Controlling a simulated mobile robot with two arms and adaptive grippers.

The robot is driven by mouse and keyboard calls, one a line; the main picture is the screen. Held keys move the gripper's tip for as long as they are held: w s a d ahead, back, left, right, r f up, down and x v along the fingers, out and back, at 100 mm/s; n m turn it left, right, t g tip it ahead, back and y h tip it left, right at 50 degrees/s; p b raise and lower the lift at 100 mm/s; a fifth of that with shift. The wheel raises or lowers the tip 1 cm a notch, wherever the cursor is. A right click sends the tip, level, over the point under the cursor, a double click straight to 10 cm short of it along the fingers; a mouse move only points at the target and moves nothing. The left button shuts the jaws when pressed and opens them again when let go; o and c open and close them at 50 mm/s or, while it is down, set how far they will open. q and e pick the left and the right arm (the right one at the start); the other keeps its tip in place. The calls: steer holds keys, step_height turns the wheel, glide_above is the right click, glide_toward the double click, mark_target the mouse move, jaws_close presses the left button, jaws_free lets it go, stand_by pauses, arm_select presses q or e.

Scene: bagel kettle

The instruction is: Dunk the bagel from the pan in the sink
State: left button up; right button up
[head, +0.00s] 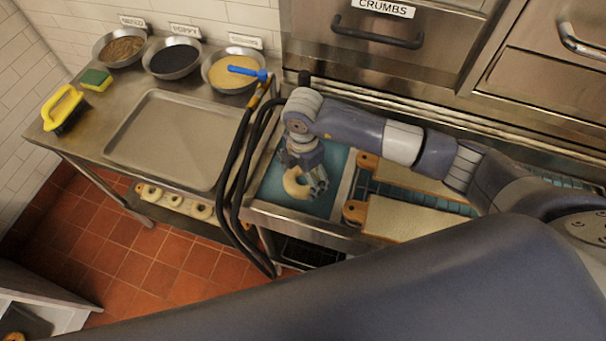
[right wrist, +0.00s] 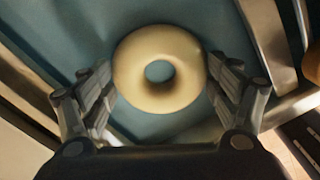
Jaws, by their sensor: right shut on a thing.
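The pale bagel (head: 295,183) is held in my right gripper (head: 308,185) over the blue-green basin of the sink (head: 271,188). In the right wrist view the bagel (right wrist: 146,68) sits between the two fingers of the right gripper (right wrist: 160,85), its hole facing the camera. The fingers are shut on its sides. Blue-green water or basin floor (right wrist: 215,25) shows behind it. I cannot tell whether the bagel touches the water. My left gripper is not in view.
A metal tray (head: 175,138) lies empty on the counter at left, below three bowls of toppings (head: 173,58). A yellow brush (head: 62,108) stands at the counter's left edge. Black hoses (head: 240,175) hang left of the sink. Long boards (head: 415,220) lie right of it.

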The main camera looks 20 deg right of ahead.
step_height(320, 180, up, 10)
steer(key=p, duration=0.6)
steer(key=shift+f+p, duration=0.2)
steer(key=shift+p, duration=0.15)
